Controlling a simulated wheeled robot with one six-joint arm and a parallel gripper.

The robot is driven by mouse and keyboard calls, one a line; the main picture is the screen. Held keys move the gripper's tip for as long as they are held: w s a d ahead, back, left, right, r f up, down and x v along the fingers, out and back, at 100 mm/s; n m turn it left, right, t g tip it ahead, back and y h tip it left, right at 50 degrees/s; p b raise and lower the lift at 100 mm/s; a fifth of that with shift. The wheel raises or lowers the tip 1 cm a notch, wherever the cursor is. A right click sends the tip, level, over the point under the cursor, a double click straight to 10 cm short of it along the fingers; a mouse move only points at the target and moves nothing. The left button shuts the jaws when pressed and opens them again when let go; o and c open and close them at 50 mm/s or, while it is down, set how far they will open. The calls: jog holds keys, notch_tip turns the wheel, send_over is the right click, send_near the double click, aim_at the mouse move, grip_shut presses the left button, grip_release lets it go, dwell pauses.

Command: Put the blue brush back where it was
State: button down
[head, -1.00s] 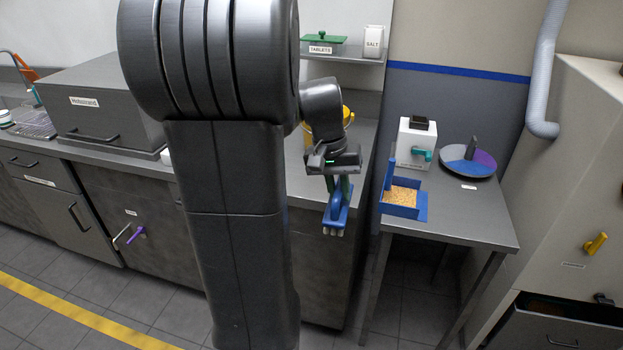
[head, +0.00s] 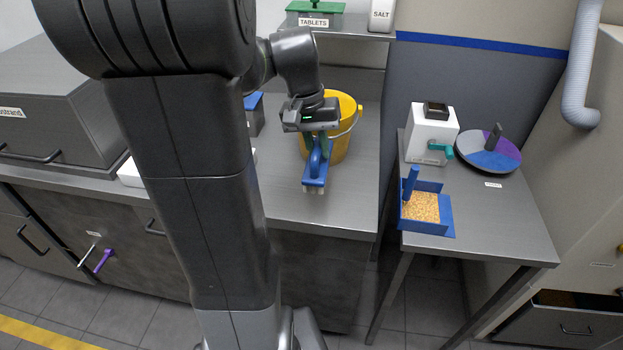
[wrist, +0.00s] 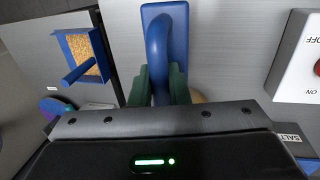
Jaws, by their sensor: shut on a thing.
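The blue brush (head: 314,178) has a looped handle and pale bristles underneath. My gripper (head: 318,140) is shut on its handle and holds it over the grey counter, in front of the yellow bucket (head: 343,146). The wrist view shows the brush (wrist: 172,14) between the green fingers of my gripper (wrist: 160,85). Whether the bristles touch the counter I cannot tell.
A blue dustpan (head: 437,229) with orange-brown crumbs lies on the side table (head: 490,237) at the right. A white machine (head: 430,136) and a round, coloured disc (head: 487,158) stand behind it. The counter (head: 345,205) right of the brush is clear.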

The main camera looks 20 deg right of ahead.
aim_at(318, 177)
notch_tip(318, 177, down, 9)
jog(key=shift+s+r, duration=0.15)
jog(key=shift+r, duration=0.05)
dwell(0.3)
jog(key=shift+f, duration=0.25)
jog(key=c, duration=1.4)
grip_release()
jog(key=shift+r, duration=0.1)
jog(key=r, duration=0.4)
jog(key=w+a+r, duration=0.1)
jog(key=r, duration=0.3)
jog(key=a+r, duration=0.1)
jog(key=r, duration=0.3)
jog(key=shift+w, duration=0.15)
